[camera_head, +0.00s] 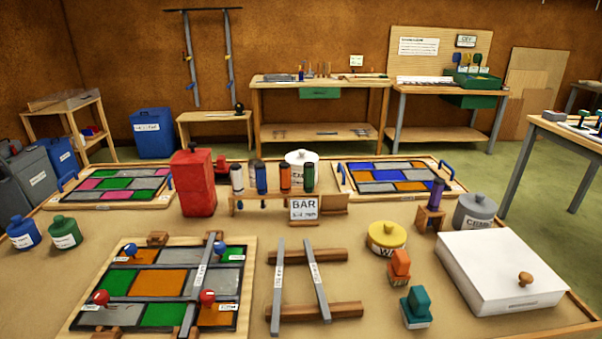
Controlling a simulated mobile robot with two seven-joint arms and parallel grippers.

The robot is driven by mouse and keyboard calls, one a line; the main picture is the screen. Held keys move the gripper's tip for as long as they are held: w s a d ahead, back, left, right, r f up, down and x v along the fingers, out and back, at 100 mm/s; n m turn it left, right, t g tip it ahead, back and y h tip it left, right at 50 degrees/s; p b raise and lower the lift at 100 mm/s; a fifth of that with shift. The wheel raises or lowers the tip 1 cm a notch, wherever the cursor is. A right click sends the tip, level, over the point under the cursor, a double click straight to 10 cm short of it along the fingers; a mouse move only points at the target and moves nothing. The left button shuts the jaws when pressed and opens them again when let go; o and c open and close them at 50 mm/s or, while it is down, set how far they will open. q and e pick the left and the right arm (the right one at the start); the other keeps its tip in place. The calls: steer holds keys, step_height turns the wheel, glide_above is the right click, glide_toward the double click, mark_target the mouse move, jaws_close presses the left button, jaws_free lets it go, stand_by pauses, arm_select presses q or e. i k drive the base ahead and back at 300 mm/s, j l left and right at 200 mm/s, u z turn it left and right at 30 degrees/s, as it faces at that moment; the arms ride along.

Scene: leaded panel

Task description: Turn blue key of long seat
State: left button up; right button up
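The leaded panel (148,284) lies at the front left of the table, with orange, green and grey panes in a wooden frame. Two blue keys stand on it, one at the upper left (131,249) and one at the upper right (219,249). Two red keys stand lower, one at the left (101,298) and one at the right (207,297). Neither gripper shows.
Two loose bars (316,280) rest on wooden rails right of the panel. A red can (193,183) and a rack of coloured cylinders (270,200) stand behind. A white lidded box (500,272), yellow pot (387,238) and small blocks (415,306) occupy the right.

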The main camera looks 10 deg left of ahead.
mark_target(219, 246)
steer(key=u, duration=1.25)
